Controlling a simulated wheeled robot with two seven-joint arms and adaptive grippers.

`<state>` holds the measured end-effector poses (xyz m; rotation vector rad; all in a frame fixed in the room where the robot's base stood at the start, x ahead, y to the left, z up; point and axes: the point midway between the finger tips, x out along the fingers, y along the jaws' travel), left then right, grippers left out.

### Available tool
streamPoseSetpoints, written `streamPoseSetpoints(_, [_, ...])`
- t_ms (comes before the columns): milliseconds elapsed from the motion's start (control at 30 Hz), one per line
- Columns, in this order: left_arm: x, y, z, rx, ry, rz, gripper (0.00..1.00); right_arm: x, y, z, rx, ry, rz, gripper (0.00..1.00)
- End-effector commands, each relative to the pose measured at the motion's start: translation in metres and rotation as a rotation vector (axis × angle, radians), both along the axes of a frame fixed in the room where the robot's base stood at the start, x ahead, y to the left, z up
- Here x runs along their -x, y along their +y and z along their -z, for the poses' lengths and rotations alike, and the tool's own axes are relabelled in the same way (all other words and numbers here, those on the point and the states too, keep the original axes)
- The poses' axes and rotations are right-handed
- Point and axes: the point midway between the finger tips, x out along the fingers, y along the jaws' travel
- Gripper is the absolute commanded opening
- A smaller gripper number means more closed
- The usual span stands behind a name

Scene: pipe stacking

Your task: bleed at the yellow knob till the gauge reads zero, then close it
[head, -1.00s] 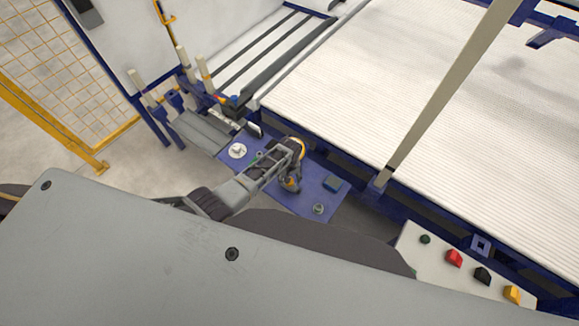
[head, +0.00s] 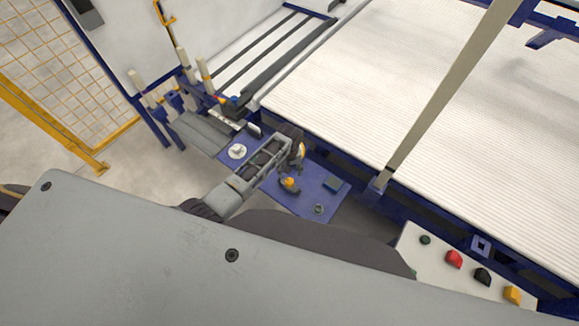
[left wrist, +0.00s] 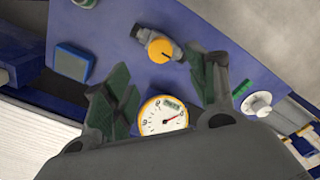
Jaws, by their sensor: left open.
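The yellow knob (head: 290,182) sits on a grey valve fitting on a blue panel (head: 310,200); it also shows in the left wrist view (left wrist: 160,50), beyond the fingertips and apart from them. The round gauge (left wrist: 163,115) has a yellow rim and white face. Its red needle points right and slightly up; the numbers are too small to read surely. In the head view my arm partly hides the gauge (head: 301,150). My left gripper (left wrist: 165,68) is open and empty, with dark green pads on either side of the gauge in the picture. My right gripper is not seen.
A white round knob (head: 237,151), a blue block (head: 332,183) and a small grey-green fitting (head: 319,209) are on the same panel. A control box (head: 440,262) with coloured buttons stands at lower right. The ribbed white bed (head: 400,90) lies behind.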

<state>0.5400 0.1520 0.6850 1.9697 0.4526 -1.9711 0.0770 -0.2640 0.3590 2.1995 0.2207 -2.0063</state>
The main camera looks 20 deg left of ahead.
Motion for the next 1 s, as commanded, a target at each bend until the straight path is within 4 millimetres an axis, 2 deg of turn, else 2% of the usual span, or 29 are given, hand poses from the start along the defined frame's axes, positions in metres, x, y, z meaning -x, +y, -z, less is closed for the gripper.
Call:
streamPoseSetpoints(300, [0.0, 0.0, -0.02, 0.0, -0.001, 0.0, 0.58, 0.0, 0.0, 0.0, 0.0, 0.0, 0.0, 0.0])
streamPoseSetpoints(1000, [-0.001, 0.0, -0.021, 0.0, -0.002, 0.0, 0.58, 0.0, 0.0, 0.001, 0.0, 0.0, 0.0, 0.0])
